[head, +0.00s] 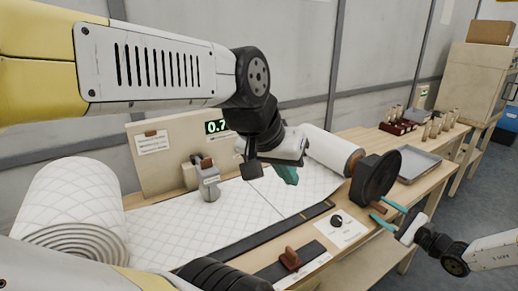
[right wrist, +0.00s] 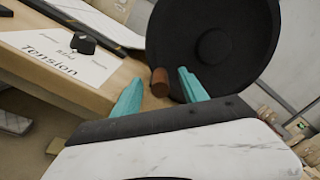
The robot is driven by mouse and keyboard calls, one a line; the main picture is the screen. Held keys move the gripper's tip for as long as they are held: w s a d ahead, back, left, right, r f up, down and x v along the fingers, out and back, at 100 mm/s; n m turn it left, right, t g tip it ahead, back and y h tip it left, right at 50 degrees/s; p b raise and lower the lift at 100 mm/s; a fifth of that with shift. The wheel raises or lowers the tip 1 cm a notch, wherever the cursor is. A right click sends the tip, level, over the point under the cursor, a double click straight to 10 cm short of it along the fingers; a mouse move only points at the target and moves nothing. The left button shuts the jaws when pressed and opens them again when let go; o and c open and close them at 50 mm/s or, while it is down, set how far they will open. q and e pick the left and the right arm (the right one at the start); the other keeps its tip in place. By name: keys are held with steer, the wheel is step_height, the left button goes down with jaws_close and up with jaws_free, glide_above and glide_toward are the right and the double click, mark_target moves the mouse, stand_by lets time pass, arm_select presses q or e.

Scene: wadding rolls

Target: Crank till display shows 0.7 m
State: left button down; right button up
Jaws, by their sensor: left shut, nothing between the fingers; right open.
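The display (head: 214,127) on the beige back panel shows green digits reading "0.7"; my left arm hides whatever lies further right. The crank is a black disc (head: 380,174) at the right end of the white roll (head: 330,148). Its brown handle (head: 377,207) sticks out near the lower rim and also shows in the right wrist view (right wrist: 160,82). My right gripper (head: 381,211) is open, with its teal fingertips on either side of the handle; whether they touch it is unclear. My left gripper (head: 288,174) is shut and empty above the quilted wadding (head: 165,225).
A large wadding roll (head: 75,205) stands at the left. A card with a black knob (head: 336,220), labelled Tension in the wrist view, lies near the front edge. A brown-handled slider (head: 291,259) is at the front. A grey tray (head: 416,164) lies right of the crank.

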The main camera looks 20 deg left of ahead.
steer(key=v, duration=1)
stand_by(0.3)
stand_by(0.4)
steer(key=s+a+r+n+g+h, duration=0.5)
steer(key=s+a+r+n+g, duration=0.4)
steer(key=s+r+n, duration=0.4)
steer(key=s+d+r+n+t+h, duration=0.3)
steer(key=s+r+h, duration=0.4)
steer(key=s+r, duration=0.7)
steer(key=shift+d+r+t+h, duration=0.45)
steer(key=shift+d+t, duration=0.3)
steer(key=shift+t, duration=0.35)
